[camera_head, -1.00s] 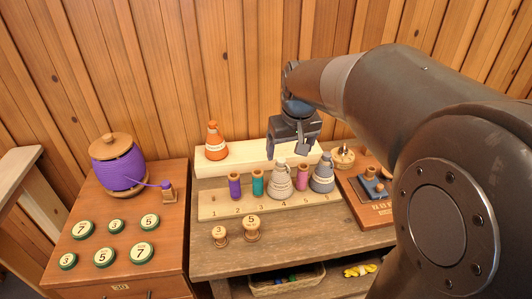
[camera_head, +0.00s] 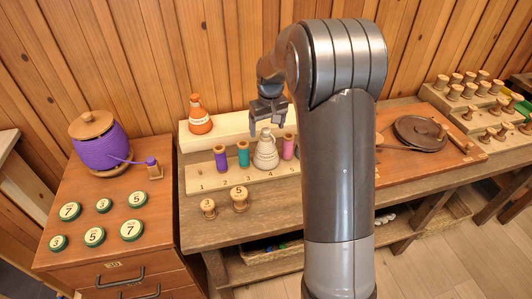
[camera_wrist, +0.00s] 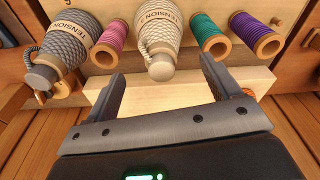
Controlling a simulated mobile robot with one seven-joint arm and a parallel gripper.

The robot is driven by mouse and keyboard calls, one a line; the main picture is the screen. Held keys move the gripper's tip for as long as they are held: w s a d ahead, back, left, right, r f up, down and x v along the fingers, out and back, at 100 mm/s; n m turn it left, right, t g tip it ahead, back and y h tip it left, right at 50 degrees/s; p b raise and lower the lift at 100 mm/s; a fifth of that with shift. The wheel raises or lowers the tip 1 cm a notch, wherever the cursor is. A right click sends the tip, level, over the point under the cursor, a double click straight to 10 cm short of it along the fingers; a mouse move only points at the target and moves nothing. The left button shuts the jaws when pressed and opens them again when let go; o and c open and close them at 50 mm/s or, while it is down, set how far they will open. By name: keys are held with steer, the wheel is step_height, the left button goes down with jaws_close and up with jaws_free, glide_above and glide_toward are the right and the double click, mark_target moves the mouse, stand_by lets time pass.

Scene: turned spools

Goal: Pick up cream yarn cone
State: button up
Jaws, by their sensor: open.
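The cream yarn cone (camera_head: 266,154) stands upright on the pale numbered rack (camera_head: 207,179), between the teal spool (camera_head: 243,154) and the pink spool (camera_head: 288,147). My gripper (camera_head: 269,122) is open and empty just above and behind the cone's top. In the wrist view the cream cone (camera_wrist: 160,38) points its tip toward my gripper (camera_wrist: 158,78). The tip lies roughly midway between the two spread fingers. I cannot tell whether a finger touches it.
In the wrist view a grey cone (camera_wrist: 66,48) and a pink spool (camera_wrist: 108,45) are on one side, teal (camera_wrist: 208,35) and purple (camera_wrist: 254,36) spools on the other. An orange cone (camera_head: 199,119) stands behind on the raised pale step. My arm hides the rack's right end.

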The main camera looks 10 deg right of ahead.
mark_target(266, 138)
steer(key=shift+w+a+f, duration=0.1)
steer(key=shift+w+f, duration=0.1)
steer(key=shift+f, duration=1.35)
steer(key=shift+w+f, duration=0.15)
steer(key=shift+f, duration=1.35)
steer(key=shift+c, duration=0.4)
steer(key=c, duration=1.6)
